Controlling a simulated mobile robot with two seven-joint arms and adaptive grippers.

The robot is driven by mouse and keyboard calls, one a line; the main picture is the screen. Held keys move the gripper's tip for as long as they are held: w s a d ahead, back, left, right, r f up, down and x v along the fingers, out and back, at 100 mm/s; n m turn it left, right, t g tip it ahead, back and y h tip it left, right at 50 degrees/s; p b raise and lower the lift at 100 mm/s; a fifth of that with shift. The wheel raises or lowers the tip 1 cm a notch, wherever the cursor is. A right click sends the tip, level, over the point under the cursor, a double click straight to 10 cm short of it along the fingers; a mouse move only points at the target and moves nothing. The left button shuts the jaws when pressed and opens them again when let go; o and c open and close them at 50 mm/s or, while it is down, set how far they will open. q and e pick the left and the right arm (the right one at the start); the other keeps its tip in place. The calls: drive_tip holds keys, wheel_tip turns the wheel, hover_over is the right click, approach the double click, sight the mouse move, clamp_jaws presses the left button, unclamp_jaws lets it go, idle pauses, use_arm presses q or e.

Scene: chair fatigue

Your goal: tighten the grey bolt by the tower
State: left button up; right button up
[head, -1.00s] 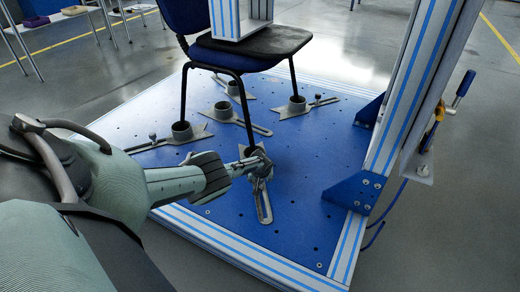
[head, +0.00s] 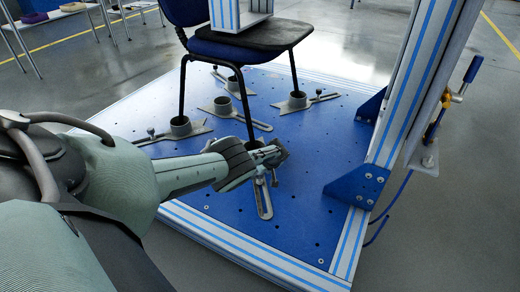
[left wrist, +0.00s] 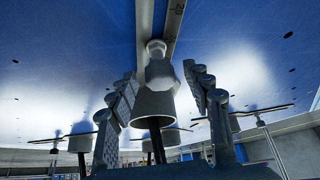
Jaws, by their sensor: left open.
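The nearest slotted clamp bar (head: 264,202) lies on the blue plate at a front chair leg. A small grey bolt (head: 274,178) stands on it, just below my left gripper (head: 281,154). In the left wrist view the grey bolt (left wrist: 156,49) appears on the bar in front of the grey cup (left wrist: 154,103). My left gripper also shows there (left wrist: 162,85), its two fingers open and apart on either side of the cup and bolt. The fingers hold nothing. The gripper hides the front cup in the head view. My right gripper is out of view.
The blue plate (head: 310,170) carries several similar clamps. A chair (head: 255,45) stands in their cups. A profile upright (head: 405,95) with a blue bracket (head: 356,186) rises at right. The plate between the front clamp and bracket is clear.

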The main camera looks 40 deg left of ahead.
use_arm(q)
drive_tip(key=shift+w+f+n+g+b, duration=0.2)
drive_tip(key=shift+n+g+b, duration=0.3)
drive_tip(key=shift+n+b, duration=0.85)
drive_tip(key=shift+r+n+b, duration=0.15)
drive_tip(key=shift+n+b, duration=0.1)
drive_tip(key=shift+b, duration=0.15)
clamp_jaws()
drive_tip(key=shift+s+r+m+p, duration=0.15)
drive_tip(key=shift+m+p, duration=0.35)
drive_tip(key=shift+p, duration=0.5)
drive_tip(key=shift+m+t+p, duration=0.5)
drive_tip(key=shift+m+p, duration=0.5)
drive_tip(key=shift+p, duration=0.15)
drive_tip(key=shift+m+t+p, duration=0.3)
drive_tip(key=shift+m+p, duration=0.1)
drive_tip(key=shift+m, duration=0.1)
drive_tip(key=shift+s, duration=0.1)
